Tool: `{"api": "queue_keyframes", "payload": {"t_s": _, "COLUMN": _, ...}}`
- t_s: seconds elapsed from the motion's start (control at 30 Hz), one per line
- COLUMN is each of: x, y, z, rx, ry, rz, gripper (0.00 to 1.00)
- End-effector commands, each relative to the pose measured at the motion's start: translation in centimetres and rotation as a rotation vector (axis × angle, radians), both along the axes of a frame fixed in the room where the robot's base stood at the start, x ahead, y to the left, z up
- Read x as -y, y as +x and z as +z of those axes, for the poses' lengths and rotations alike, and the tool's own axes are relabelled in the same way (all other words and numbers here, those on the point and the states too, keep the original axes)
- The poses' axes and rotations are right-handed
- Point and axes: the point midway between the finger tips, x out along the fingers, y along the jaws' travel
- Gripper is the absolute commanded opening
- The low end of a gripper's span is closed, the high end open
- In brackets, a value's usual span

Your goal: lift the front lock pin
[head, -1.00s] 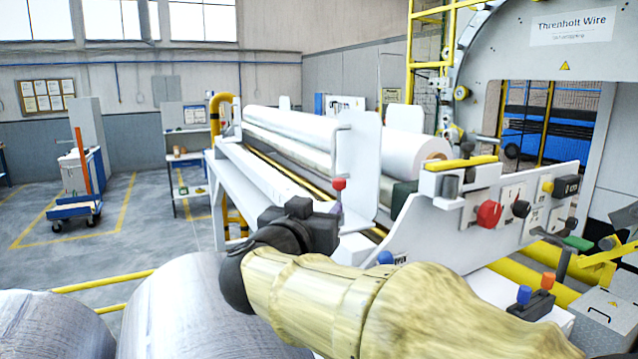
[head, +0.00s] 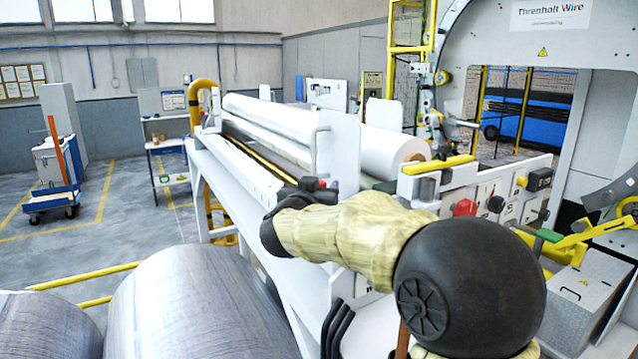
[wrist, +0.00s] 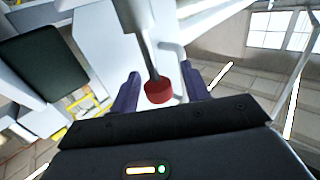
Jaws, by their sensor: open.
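The front lock pin (wrist: 159,92) shows in the wrist view as a red knob on a grey stem. My gripper (wrist: 160,84) is open, with one purple finger on each side of the red knob and a gap showing on both sides. I cannot tell how deep the knob sits between the fingers. In the head view my gripper (head: 333,186) is small, at the near end of the roll rack, beside an upright white plate (head: 338,145). My own wrist and arm hide most of the pin there.
White film rolls (head: 275,120) lie on the long rack behind the plate. A control panel (head: 500,198) with red and black knobs stands to the right. Open floor lies at the far left.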

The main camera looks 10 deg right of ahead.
Motion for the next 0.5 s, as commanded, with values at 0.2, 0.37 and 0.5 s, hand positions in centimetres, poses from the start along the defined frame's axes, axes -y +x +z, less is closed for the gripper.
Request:
{"api": "queue_keyframes", "payload": {"t_s": 0.2, "x": -0.39, "y": -0.01, "z": -0.01, "rx": 0.001, "ry": 0.0, "rz": 0.006, "gripper": 0.45}}
{"api": "queue_keyframes", "payload": {"t_s": 0.37, "x": -0.62, "y": -0.03, "z": -0.01, "rx": 0.001, "ry": 0.0, "rz": 0.01, "gripper": 0.13}}
{"api": "queue_keyframes", "payload": {"t_s": 0.5, "x": -0.48, "y": -0.02, "z": -0.03, "rx": 0.0, "ry": -0.001, "rz": 0.008, "gripper": 0.0}}
